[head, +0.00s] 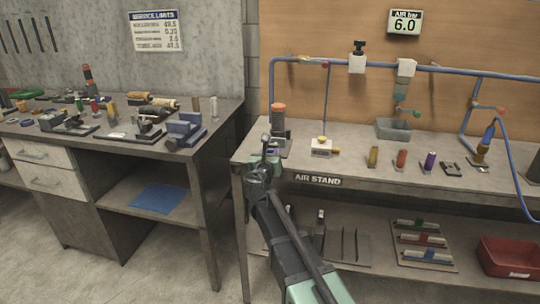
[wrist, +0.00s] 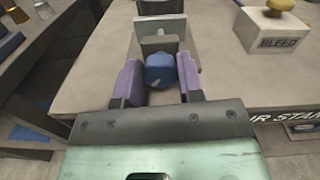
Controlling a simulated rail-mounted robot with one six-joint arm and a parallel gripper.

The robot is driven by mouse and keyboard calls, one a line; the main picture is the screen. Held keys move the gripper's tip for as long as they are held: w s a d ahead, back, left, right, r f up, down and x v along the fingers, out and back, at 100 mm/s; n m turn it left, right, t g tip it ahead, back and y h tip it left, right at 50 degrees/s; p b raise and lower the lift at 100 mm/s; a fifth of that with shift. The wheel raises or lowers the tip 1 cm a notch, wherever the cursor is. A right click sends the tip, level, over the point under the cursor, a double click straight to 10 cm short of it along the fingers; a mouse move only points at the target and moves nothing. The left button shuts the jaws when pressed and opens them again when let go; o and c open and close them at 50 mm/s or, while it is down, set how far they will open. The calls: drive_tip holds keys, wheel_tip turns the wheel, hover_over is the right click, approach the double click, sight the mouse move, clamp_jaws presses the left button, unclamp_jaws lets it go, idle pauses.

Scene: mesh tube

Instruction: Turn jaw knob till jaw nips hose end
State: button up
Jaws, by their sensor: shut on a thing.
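My gripper (wrist: 160,72) has two purple finger pads, one on each side of a blue faceted knob (wrist: 160,71), and is shut on it. The knob stands in front of an upright grey metal plate (wrist: 172,24) and a dark block, which I take for the jaw fixture. The hose end and the jaw opening cannot be made out there. In the head view my gripper (head: 264,160) is at the left front of the air stand bench (head: 350,177), and it hides most of the knob and fixture.
A white BLEED block (wrist: 275,34) with a yellow knob stands right of the fixture. An orange-topped dark cylinder (head: 279,120) stands behind my gripper. Small coloured fittings and a grey bin (head: 392,131) are farther right. A gap separates the left workbench (head: 215,126).

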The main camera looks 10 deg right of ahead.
drive_tip(key=m, duration=0.5)
drive_tip(key=shift+m, duration=0.4)
drive_tip(key=shift+d, duration=0.1)
drive_tip(key=o, duration=0.9)
drive_tip(key=shift+s, duration=0.15)
drive_tip(key=v, duration=1)
drive_tip(key=shift+s, duration=0.3)
